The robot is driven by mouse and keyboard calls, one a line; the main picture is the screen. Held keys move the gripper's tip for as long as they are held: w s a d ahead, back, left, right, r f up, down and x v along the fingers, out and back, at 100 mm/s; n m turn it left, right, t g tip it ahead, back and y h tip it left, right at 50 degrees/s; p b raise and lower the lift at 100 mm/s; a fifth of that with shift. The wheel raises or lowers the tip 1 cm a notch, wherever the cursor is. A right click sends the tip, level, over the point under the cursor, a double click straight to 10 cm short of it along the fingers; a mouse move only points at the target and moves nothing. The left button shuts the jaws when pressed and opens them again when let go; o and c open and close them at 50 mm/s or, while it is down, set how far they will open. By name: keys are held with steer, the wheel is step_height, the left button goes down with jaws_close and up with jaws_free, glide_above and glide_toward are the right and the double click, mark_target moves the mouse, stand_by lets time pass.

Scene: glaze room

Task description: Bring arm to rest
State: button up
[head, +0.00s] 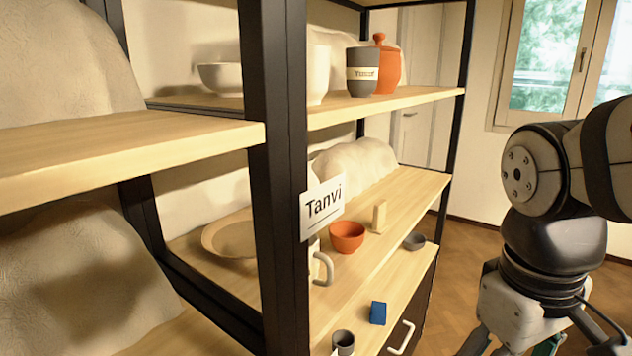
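My arm hangs at the right of the head view, beside the shelf unit and apart from it. My gripper (512,343) points down at the bottom edge, in front of the wooden floor. Its fingertips are cut off by the frame, so I cannot tell whether it is open or holds anything.
A black-framed shelf unit (275,130) fills the left and middle, with a "Tanvi" sign (322,207) on a post. Its boards hold an orange bowl (347,236), a grey labelled cup (362,73), a blue block (378,312) and other pottery. Open floor (462,262) lies behind my arm.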

steer(key=s+a+m+y, duration=0.1)
steer(key=s+m, duration=0.2)
steer(key=s, duration=0.7)
step_height(320, 180, up, 18)
steer(key=t+p, duration=0.3)
steer(key=p, duration=1.3)
steer(key=shift+w+a+f+t, duration=0.2)
steer(key=shift+w+t, duration=0.1)
steer(key=shift+t, duration=0.1)
